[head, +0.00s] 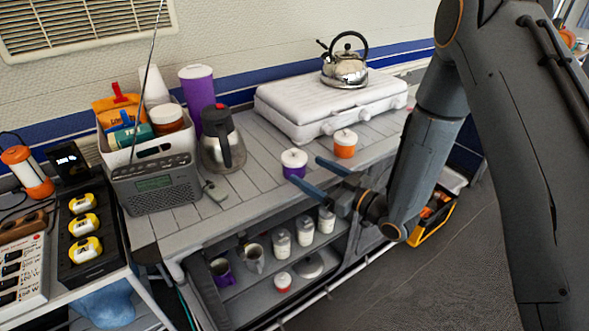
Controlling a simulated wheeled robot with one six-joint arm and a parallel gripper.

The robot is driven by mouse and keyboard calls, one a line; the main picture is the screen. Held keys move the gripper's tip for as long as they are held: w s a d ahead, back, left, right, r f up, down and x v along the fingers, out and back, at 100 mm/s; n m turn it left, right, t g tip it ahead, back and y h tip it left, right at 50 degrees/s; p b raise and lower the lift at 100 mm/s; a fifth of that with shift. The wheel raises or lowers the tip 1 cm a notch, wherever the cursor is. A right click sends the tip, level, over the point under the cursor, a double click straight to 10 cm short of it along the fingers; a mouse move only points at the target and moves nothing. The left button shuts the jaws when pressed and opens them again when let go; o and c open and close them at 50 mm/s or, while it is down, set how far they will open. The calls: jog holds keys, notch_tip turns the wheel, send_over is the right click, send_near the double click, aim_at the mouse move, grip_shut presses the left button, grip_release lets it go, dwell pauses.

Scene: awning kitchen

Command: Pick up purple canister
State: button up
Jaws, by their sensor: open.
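A small purple canister (294,164) with a white lid stands upright on the grey slatted counter, near its front edge. My gripper (304,172) is open, with its two blue-grey fingers pointing left toward the canister. The nearer finger reaches across the front of the canister's lower part and hides some of it. The farther finger lies to the right, between the purple canister and a similar orange canister (345,144). I cannot tell whether either finger touches the purple canister.
A white stove case (330,101) with a kettle (344,68) stands behind. A grey radio (156,184), a coffee pot (222,142) and a tall purple tumbler (197,91) stand to the left. Jars and mugs fill the shelf below. Counter between pot and canister is mostly clear.

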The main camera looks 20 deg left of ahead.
aim_at(303, 167)
jog(key=shift+x, duration=0.95)
jog(key=shift+f+p+x, duration=0.15)
jog(key=shift+p+x, duration=0.4)
jog(key=shift+x, duration=0.75)
jog(key=shift+f+p+x, duration=0.15)
jog(key=shift+p+x, duration=0.4)
jog(key=shift+x, duration=0.75)
jog(key=shift+w+d, duration=0.1)
jog(key=shift+w, duration=0.15)
jog(key=c, duration=1.2)
